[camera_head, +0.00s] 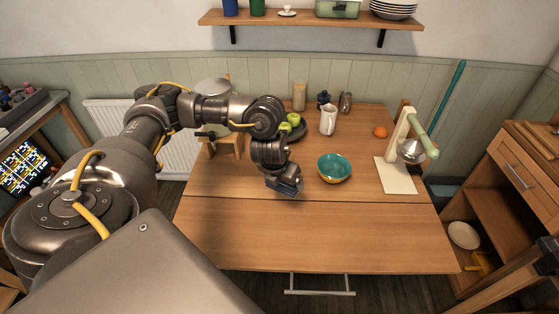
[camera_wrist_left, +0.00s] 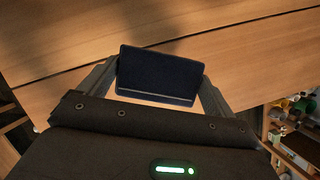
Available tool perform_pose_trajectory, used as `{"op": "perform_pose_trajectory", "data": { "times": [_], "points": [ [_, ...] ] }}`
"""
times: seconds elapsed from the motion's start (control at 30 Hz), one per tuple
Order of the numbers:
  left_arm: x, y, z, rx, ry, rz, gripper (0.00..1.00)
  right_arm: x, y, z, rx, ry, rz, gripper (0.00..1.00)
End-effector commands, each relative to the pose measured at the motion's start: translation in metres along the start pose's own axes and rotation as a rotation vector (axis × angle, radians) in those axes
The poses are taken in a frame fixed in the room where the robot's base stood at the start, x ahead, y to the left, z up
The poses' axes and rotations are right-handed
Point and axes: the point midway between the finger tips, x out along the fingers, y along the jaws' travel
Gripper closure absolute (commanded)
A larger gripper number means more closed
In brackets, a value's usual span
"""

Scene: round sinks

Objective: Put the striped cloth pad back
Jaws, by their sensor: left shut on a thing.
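The striped cloth pad (camera_wrist_left: 160,72) is dark navy with a pale stripe near one edge. It is held between the two fingers of my left gripper (camera_wrist_left: 158,84) in the left wrist view. In the head view the blue pad (camera_head: 291,188) shows at the lower end of my left arm, over the middle of the wooden table (camera_head: 310,235). Whether the pad touches the table is hard to tell. My right gripper is not in either view.
A teal bowl (camera_head: 334,168) stands just right of the pad. Behind are a dark plate with green apples (camera_head: 293,120), a white jug (camera_head: 328,120) and an orange fruit (camera_head: 380,132). A white stand with a green arm (camera_head: 396,175) is at the right. The table's front is clear.

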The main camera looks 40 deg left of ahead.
Motion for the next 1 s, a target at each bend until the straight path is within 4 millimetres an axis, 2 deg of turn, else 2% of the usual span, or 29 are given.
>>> {"op": "perform_pose_trajectory", "data": {
  "times": [0.27,0.37,0.47,0.7,0.83,1.0],
  "points": [
    [0.004,0.006,0.001,-0.079,0.001,0.031,0.31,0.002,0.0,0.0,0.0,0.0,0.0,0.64],
    [0.013,0.011,0.006,-0.082,0.002,0.031,0.31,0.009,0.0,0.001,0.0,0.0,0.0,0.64],
    [0.031,0.022,0.016,-0.086,0.004,0.032,0.31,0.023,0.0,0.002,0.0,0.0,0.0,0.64],
    [0.078,0.056,0.053,-0.087,0.006,0.03,0.31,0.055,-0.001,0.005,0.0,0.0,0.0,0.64],
    [0.109,0.066,0.059,-0.083,0.006,0.028,0.31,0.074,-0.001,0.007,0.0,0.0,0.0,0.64],
    [0.129,0.075,0.068,-0.079,0.002,0.028,0.31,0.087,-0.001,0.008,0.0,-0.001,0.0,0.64]
  ]
}}
